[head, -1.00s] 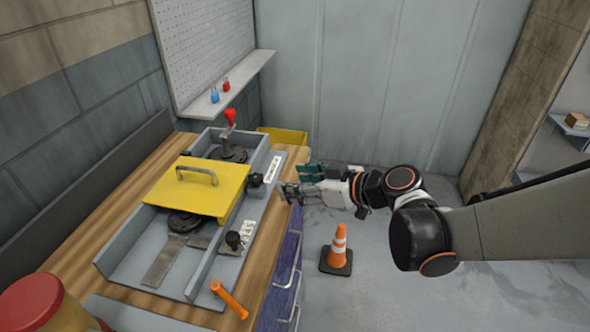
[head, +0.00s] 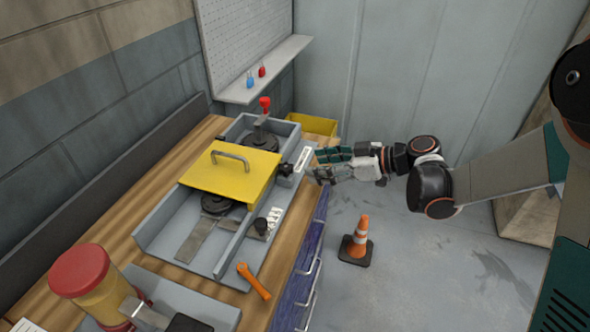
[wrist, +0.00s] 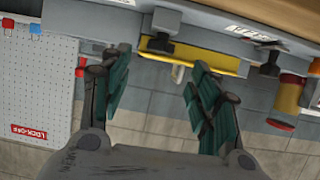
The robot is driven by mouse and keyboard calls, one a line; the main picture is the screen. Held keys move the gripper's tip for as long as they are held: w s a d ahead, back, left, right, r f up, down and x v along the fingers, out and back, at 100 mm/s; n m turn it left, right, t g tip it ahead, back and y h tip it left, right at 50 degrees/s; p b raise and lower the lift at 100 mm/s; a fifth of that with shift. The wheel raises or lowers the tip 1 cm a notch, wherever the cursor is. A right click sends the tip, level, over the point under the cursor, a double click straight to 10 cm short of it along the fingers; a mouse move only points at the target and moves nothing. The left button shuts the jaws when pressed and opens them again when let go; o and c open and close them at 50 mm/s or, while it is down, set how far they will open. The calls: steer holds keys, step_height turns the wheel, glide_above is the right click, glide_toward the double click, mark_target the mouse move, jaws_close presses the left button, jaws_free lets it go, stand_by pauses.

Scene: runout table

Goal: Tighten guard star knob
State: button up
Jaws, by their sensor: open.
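The yellow guard (head: 232,172) with a grey handle sits closed over the grey runout channel (head: 170,230). A black star knob (head: 285,169) sticks out from the channel's right side beside the guard. My gripper (head: 314,165) is open and empty just right of this knob, with a small gap that I cannot judge exactly. In the wrist view the black knob (wrist: 158,45) lies ahead, between the lines of my two teal fingers, and the guard's yellow edge (wrist: 205,59) shows behind it. My gripper (wrist: 157,66) touches nothing visible there.
An orange-handled tool (head: 254,281) lies on the wooden bench. A red-capped container (head: 82,285) stands front left. A traffic cone (head: 359,240) is on the floor, right of the blue drawers (head: 300,270).

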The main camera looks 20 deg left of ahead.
mark_target(289, 167)
steer(key=b+x, duration=0.2)
steer(key=x, duration=0.5)
steer(key=shift+a+f, duration=0.1)
steer(key=shift+a, duration=0.3)
steer(key=c, duration=1.1)
